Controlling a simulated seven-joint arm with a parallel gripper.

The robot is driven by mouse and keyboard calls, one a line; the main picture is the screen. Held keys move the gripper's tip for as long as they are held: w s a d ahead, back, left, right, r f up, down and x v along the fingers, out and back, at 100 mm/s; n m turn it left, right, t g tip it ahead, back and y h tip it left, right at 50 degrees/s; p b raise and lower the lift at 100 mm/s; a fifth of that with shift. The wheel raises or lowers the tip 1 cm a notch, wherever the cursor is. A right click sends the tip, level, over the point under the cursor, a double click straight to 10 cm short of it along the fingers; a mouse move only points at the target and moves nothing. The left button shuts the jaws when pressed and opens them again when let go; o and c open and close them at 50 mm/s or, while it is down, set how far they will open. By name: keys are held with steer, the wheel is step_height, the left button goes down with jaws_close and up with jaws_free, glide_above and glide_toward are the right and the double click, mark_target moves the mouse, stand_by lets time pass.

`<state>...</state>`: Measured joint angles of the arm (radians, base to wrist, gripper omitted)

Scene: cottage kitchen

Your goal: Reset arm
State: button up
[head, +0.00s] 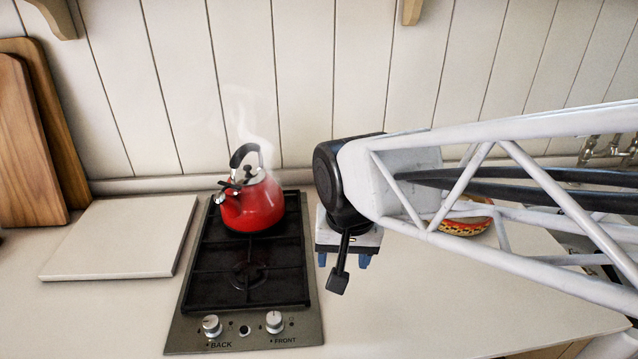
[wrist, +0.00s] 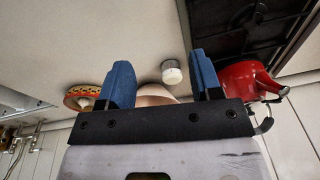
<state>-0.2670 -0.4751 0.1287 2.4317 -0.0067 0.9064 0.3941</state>
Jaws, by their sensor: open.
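My gripper (head: 343,260) hangs over the counter just right of the hob, with its two blue fingers pointing down. In the wrist view my gripper (wrist: 161,72) has its blue fingers spread apart, with nothing held between them. A red kettle (head: 252,205) with a black handle stands on the back burner of the hob (head: 247,276), to the left of my gripper, and steam rises by it. The kettle also shows at the right of the wrist view (wrist: 243,80), partly hidden by the gripper.
A patterned bowl (head: 466,225) sits behind my arm. In the wrist view, a small white cylinder (wrist: 172,73) and a pale round object (wrist: 153,93), partly hidden, are near the fingers. A pale slab (head: 120,238) and wooden boards (head: 30,150) are left; taps (head: 606,147) are right.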

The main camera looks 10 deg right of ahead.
steer(key=shift+d, duration=0.1)
stand_by(0.3)
steer(key=s+d+r+n, duration=0.1)
steer(key=s+d+r, duration=0.1)
steer(key=s+d, duration=0.4)
steer(key=shift+s+d+t+h, duration=0.15)
steer(key=shift+d+t+h, duration=0.2)
steer(key=shift+d, duration=1.6)
stand_by(0.8)
